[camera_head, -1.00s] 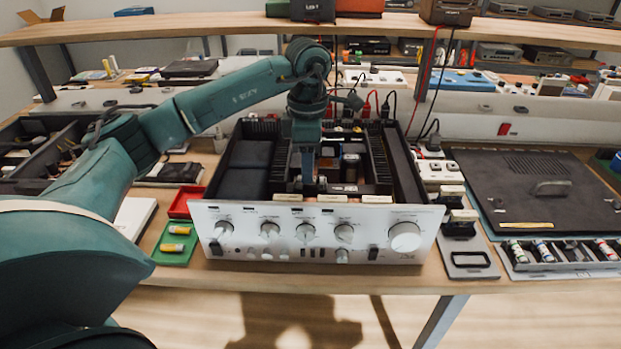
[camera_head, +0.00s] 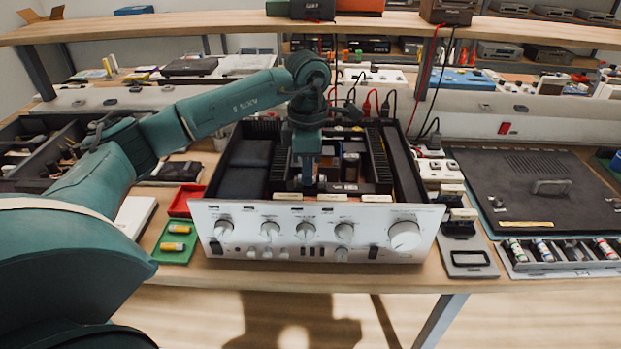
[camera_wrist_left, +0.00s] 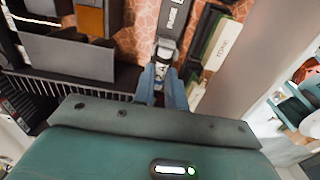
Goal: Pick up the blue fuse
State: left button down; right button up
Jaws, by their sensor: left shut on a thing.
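The opened hi-fi amplifier (camera_head: 320,235) stands on the bench with its silver front panel towards me. My left gripper (camera_head: 307,186) reaches down inside it, just behind the front panel. In the left wrist view its blue-grey fingers (camera_wrist_left: 162,82) are shut on a small part with a pale metallic end (camera_wrist_left: 166,50), by a dark holder on the orange board. The fingers hide most of this part, and I cannot see its colour band. A small cylinder with a blue band (camera_head: 542,249) lies in the grey tray (camera_head: 575,274) at the right. My right gripper is not in view.
A green tray (camera_head: 172,257) with yellow cylinders and a red tray (camera_head: 181,206) lie left of the amplifier. A grey stand (camera_head: 466,268) and a dark cover panel (camera_head: 540,205) lie to its right. Amplifier walls and internal parts closely surround the gripper.

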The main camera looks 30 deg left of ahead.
pick_arm(q)
notch_tip(320, 180, up, 10)
jog(key=c, duration=1.9)
grip_release()
jog(key=shift+c, duration=0.2)
grip_shut()
